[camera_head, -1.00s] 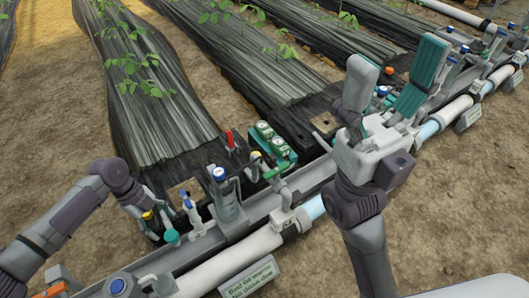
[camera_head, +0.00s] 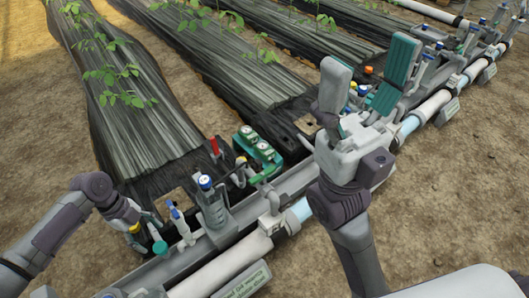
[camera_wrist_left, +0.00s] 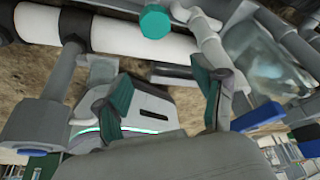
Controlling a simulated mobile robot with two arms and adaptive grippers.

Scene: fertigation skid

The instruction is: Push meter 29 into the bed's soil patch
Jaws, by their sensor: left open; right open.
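A slim white upright device with a blue top (camera_head: 178,222) stands at the skid rail in the head view. It may be meter 29, but I cannot read any number on it. A tan square soil patch (camera_head: 179,198) shows in the bed's black cover just behind it. My left gripper (camera_head: 148,222) is left of the white device, partly hidden by its own wrist. In the left wrist view its teal-padded fingers (camera_wrist_left: 170,100) are apart with nothing held between them. My right gripper (camera_head: 362,95) is raised over the rail, fingers wide apart and empty.
A teal knob (camera_head: 160,247) and a blue-capped grey fitting (camera_head: 205,182) crowd the rail near my left gripper. A red-handled part (camera_head: 214,147) and green gauge block (camera_head: 257,150) stand farther right. A white pipe (camera_head: 225,268) runs in front. Bare ground lies at the lower right.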

